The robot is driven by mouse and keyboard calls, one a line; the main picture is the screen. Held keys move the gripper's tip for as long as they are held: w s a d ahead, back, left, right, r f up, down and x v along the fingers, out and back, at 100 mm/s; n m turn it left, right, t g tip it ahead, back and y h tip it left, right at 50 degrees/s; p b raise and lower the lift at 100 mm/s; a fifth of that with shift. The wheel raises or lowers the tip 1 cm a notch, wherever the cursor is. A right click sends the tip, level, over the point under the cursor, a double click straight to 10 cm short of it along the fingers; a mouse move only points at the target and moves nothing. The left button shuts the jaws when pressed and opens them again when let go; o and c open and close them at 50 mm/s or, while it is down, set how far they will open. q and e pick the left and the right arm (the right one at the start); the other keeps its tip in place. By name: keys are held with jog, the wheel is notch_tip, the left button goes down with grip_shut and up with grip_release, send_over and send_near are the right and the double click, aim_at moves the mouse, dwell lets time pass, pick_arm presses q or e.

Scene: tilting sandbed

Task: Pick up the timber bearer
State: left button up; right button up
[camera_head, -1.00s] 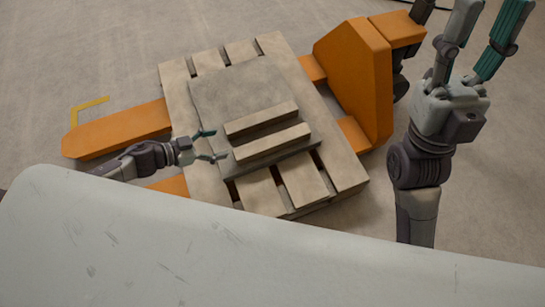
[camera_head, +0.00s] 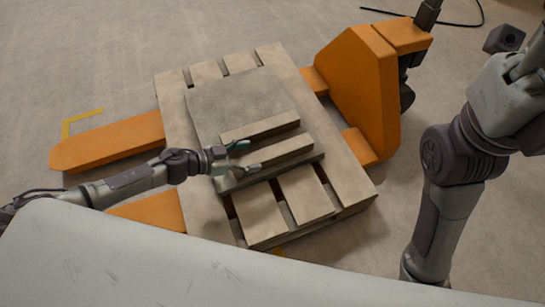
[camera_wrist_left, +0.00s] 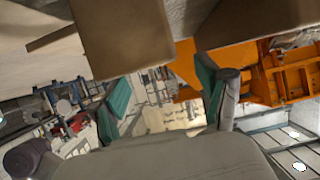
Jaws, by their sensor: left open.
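Two timber bearers lie side by side on a grey slab (camera_head: 235,95): a far bearer (camera_head: 262,127) and a near bearer (camera_head: 280,153). My left gripper (camera_head: 247,156) is open at the left end of the near bearer, one finger on each side of that end as seen from the head. Contact cannot be told. In the left wrist view, the open fingers (camera_wrist_left: 165,100) show below a brown timber block (camera_wrist_left: 122,38), with a second block at the upper right. My right gripper is at the right edge, its fingers cut off by the frame.
The slab rests on a slatted wooden pallet (camera_head: 345,180), carried by an orange pallet truck (camera_head: 355,90). Its fork (camera_head: 110,143) sticks out left. A pale panel (camera_head: 150,260) fills the foreground. Concrete floor behind is clear, with a black cable at the upper right.

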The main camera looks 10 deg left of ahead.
aim_at(262, 155)
pick_arm(q)
jog(key=b+x, duration=0.1)
jog(key=x, duration=0.2)
jog(key=shift+d+f, duration=0.2)
jog(key=shift+d, duration=0.05)
jog(key=c, duration=1.3)
jog(key=shift+r, duration=0.1)
grip_shut()
